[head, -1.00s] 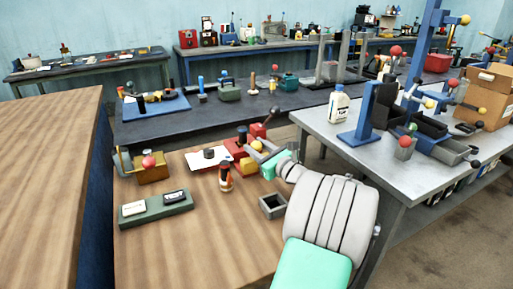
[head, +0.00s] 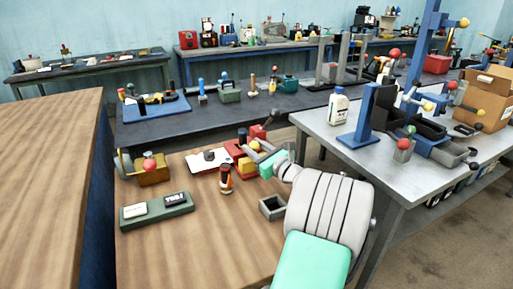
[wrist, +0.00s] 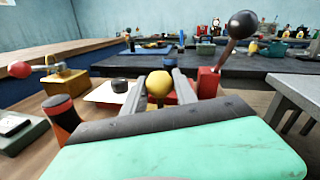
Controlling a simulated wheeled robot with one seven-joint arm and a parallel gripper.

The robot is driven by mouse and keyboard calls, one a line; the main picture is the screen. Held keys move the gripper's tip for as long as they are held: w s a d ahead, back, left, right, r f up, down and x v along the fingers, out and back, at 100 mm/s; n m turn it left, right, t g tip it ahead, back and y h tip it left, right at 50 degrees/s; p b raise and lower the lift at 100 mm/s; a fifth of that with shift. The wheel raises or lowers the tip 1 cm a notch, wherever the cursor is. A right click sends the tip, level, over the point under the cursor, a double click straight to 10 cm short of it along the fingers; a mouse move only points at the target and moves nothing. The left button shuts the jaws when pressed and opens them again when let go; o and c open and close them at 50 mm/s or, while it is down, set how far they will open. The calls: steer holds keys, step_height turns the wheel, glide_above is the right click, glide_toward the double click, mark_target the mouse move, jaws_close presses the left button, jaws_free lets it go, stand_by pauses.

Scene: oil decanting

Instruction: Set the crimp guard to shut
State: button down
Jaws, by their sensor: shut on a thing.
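In the head view my gripper (head: 257,152) reaches over the red device (head: 233,149) at the far edge of the wooden bench. In the wrist view my gripper (wrist: 160,84) is shut on a yellow ball knob (wrist: 159,87), which sits between its two grey fingers. A red block (wrist: 208,83) right of the fingers carries a dark lever with a black ball (wrist: 242,24). I cannot tell from the pictures which part is the crimp guard. The lower part of the device is hidden behind my gripper.
An orange and black bottle (head: 226,180) stands close left of my gripper. A grey open box (head: 272,207) is in front. A green tray (head: 156,209) and a brass-coloured fixture with a red ball (head: 149,165) are at left. The bench front is clear.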

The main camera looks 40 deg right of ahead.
steer(key=shift+w+d+r+p, duration=0.15)
steer(key=shift+w+p, duration=0.15)
steer(key=shift+w, duration=0.35)
steer(key=shift+w+d+p, duration=0.15)
steer(key=shift+w+p, duration=0.1)
steer(key=shift+w, duration=0.35)
steer(key=c, duration=1.4)
jaws_free()
steer(key=shift+o, duration=0.8)
steer(key=shift+w, duration=0.2)
steer(key=shift+o, duration=1.2)
steer(key=s, duration=0.8)
steer(key=shift+a, duration=0.25)
